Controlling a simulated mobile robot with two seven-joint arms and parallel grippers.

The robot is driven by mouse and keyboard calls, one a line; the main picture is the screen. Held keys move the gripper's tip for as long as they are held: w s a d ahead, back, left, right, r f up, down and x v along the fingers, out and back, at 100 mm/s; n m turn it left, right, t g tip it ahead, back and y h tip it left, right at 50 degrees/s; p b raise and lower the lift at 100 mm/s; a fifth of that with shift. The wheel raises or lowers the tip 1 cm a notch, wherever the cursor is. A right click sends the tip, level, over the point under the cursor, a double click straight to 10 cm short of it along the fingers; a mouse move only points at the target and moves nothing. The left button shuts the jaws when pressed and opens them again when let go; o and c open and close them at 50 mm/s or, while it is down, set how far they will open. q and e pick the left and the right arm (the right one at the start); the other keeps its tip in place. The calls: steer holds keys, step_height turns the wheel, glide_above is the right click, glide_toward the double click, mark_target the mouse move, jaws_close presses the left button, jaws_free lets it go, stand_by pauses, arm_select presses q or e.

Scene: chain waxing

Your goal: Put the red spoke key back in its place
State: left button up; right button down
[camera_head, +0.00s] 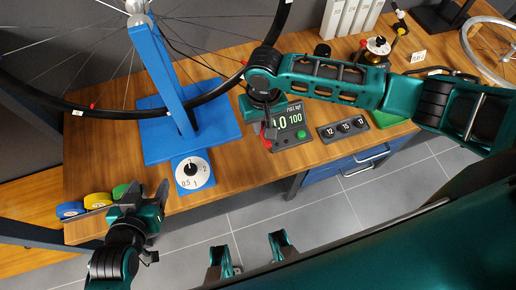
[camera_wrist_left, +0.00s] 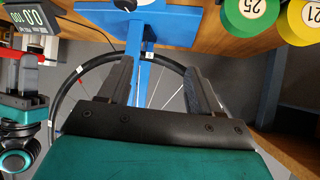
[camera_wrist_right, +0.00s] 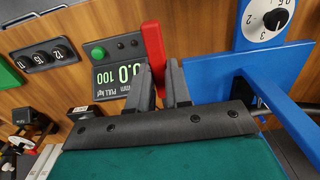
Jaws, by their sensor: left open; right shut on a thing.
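The red spoke key (camera_wrist_right: 153,45) is a flat red bar clamped between the fingers of my right gripper (camera_wrist_right: 163,85) in the right wrist view. It sticks out past the fingertips, beside the display of the grey pull gauge (camera_wrist_right: 118,76). In the head view, my right gripper (camera_head: 268,118) is at the left side of this gauge (camera_head: 290,118), and only a little of the red key (camera_head: 267,143) shows. I cannot tell whether the key touches anything else. My left gripper (camera_head: 138,198) is open and empty near the table's front-left edge; its spread fingers show in the left wrist view (camera_wrist_left: 162,70).
A blue wheel stand (camera_head: 172,90) with a dial plate (camera_head: 192,172) holds the large wheel left of the gauge. Blue (camera_head: 70,210), yellow (camera_head: 97,200) and green numbered discs sit at the front left. A numbered block (camera_head: 343,128) lies right of the gauge.

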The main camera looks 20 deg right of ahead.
glide_above(259, 163)
step_height(259, 163, down, 6)
step_height(259, 163, down, 6)
steer(key=b, duration=0.8)
steer(key=shift+d, duration=0.1)
arm_select(q)
steer(key=shift+h, duration=0.3)
steer(key=f, duration=0.2)
steer(key=w+d+f+b, duration=0.1)
steer(key=f, duration=0.1)
steer(key=d+f, duration=0.1)
steer(key=f, duration=0.1)
steer(key=shift+w+f+b, duration=0.2)
steer(key=shift+f+b, duration=0.15)
steer(key=shift+b, duration=0.05)
arm_select(e)
steer(key=shift+w+f, duration=0.1)
steer(key=shift+f, duration=0.3)
arm_select(q)
steer(key=shift+f+b, duration=0.45)
steer(key=shift+f, duration=0.05)
arm_select(e)
steer(key=shift+f, duration=0.35)
arm_select(q)
steer(key=shift+s, duration=0.1)
steer(key=shift+f, duration=0.1)
arm_select(e)
steer(key=c, duration=1)
jaws_free()
